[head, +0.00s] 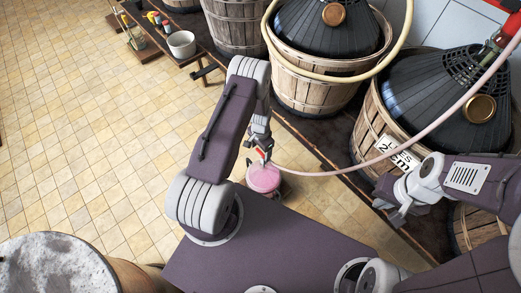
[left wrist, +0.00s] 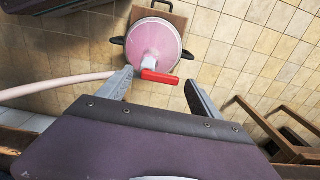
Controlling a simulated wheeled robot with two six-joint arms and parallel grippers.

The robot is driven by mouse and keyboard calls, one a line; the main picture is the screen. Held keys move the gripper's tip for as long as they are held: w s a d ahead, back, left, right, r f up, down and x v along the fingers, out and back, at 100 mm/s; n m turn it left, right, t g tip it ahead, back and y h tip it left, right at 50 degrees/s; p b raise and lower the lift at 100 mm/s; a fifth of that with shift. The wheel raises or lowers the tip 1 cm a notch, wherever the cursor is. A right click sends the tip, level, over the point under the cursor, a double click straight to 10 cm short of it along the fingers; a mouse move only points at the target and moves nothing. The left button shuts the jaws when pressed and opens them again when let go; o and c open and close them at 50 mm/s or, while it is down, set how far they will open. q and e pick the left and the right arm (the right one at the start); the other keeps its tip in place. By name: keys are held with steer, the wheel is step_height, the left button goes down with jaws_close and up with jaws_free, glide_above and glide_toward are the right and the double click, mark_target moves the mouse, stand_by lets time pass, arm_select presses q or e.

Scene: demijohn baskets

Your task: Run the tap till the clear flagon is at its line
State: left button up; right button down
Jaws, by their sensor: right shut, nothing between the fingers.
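The clear flagon (head: 263,179) stands low beside the dark bench in the head view, showing pink inside. In the left wrist view the flagon (left wrist: 152,38) is seen from above, with dark handles at its sides. Its fill line cannot be made out. The tap has a red lever (left wrist: 160,77), set crosswise above the flagon; the lever also shows in the head view (head: 261,153). My left gripper (left wrist: 158,92) is open, its fingers apart on either side of the lever. My right gripper (head: 393,208) is shut and empty at the bench edge.
A pink hose (head: 340,173) runs from the tap to the upper right. Wicker-and-wood demijohn baskets (head: 310,83) line the bench, one with a paper label (head: 398,153). A white pot (head: 182,44) is at upper left. The tiled floor (head: 90,140) is clear at left.

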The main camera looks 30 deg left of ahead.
mark_target(261, 152)
arm_select(q)
step_height(261, 152, up, 9)
steer(key=p, duration=0.2)
stand_by(0.4)
stand_by(0.6)
